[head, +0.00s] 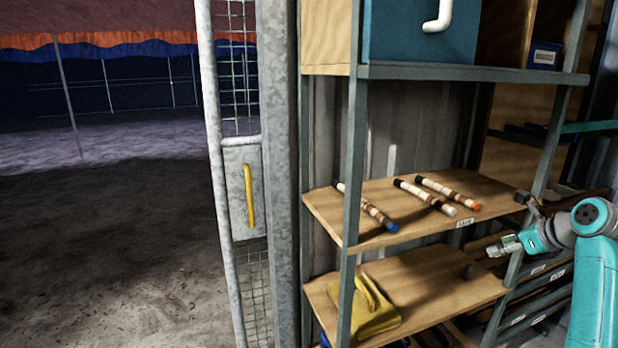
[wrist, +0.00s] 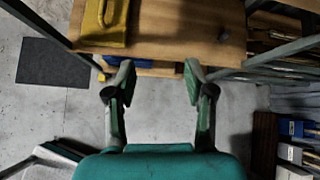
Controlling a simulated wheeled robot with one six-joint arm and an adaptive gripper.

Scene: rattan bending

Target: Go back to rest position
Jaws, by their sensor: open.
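My gripper (wrist: 158,72) is open and empty in the wrist view. Its two fingers are spread apart over grey floor, just in front of a wooden shelf edge. In the head view my gripper (head: 517,224) is at the right, beside the shelf rack's front post and apart from the items on the boards. Three banded sticks lie on the middle wooden shelf (head: 330,207): one with a blue end (head: 368,209), one with a pale end (head: 425,197) and one with an orange end (head: 448,193).
A yellow object (head: 375,310) lies on the lower shelf (head: 440,285); it also shows in the wrist view (wrist: 106,25). A blue case (head: 420,45) stands on the top shelf. A metal gate (head: 240,190) with a yellow handle stands left of the rack. Open ground lies beyond.

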